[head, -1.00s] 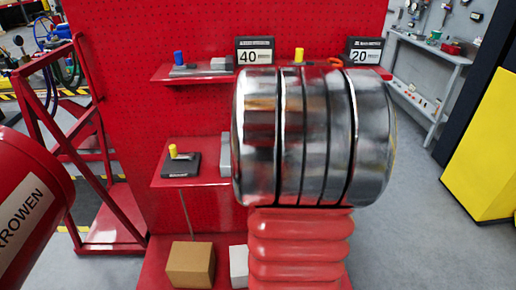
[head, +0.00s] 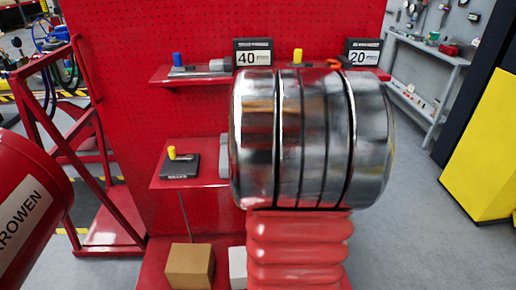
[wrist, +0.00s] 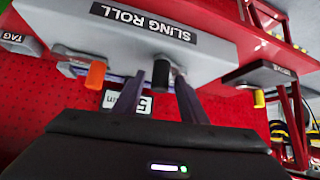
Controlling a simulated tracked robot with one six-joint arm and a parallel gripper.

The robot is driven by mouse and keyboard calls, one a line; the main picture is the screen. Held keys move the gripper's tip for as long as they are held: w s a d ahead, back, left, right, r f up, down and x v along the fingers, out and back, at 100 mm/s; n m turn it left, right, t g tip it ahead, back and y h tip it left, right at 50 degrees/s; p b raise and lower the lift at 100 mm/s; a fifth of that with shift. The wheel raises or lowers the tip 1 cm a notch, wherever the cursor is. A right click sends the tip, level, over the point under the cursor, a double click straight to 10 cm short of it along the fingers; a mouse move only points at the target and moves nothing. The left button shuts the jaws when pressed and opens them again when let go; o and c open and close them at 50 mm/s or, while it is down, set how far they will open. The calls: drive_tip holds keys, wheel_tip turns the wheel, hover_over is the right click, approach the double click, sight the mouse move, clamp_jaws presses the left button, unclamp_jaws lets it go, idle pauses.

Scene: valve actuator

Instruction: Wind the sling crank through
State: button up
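In the wrist view a grey box labelled SLING ROLL (wrist: 150,30) spans the top. A dark upright cylindrical knob (wrist: 160,74) stands at its lower edge, probably the crank handle. My gripper (wrist: 161,82) reaches up toward it from below. Its two dark fingers stand apart on either side of the knob, with visible gaps, so it looks open. Whether either finger touches the knob I cannot tell. An orange knob (wrist: 96,74) on a metal bar sits left of the fingers. In the head view my own arm hides the gripper and the box.
A grey block with a yellow knob (wrist: 259,98) is at right in the wrist view. The head view shows a red pegboard (head: 210,30), a shelf with blue (head: 177,59) and yellow (head: 298,56) knobs, a lower yellow knob (head: 172,153), and a cardboard box (head: 190,266).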

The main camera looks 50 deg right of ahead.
drive_tip(key=v, duration=1.3)
drive_tip(key=shift+s+a+r, duration=0.15)
drive_tip(key=shift+a+r, duration=0.05)
drive_tip(key=shift+a, duration=0.1)
drive_tip(key=w+a+f+n+g+y, duration=0.1)
drive_tip(key=w+a+f+y, duration=0.15)
drive_tip(key=a, duration=0.85)
drive_tip(key=w+a+f+n+y, duration=0.1)
drive_tip(key=w+a+f+y, duration=0.15)
drive_tip(key=a, duration=0.75)
drive_tip(key=s+a+n, duration=0.2)
drive_tip(key=s+a, duration=0.2)
drive_tip(key=a, duration=0.4)
drive_tip(key=s+a+r+n, duration=0.1)
drive_tip(key=s+a+n, duration=0.2)
drive_tip(key=a, duration=0.6)
drive_tip(key=shift+s+a+r+g, duration=0.3)
drive_tip(key=shift+s+a, duration=0.05)
drive_tip(key=shift+s, duration=0.15)
drive_tip(key=shift+c, duration=0.9)
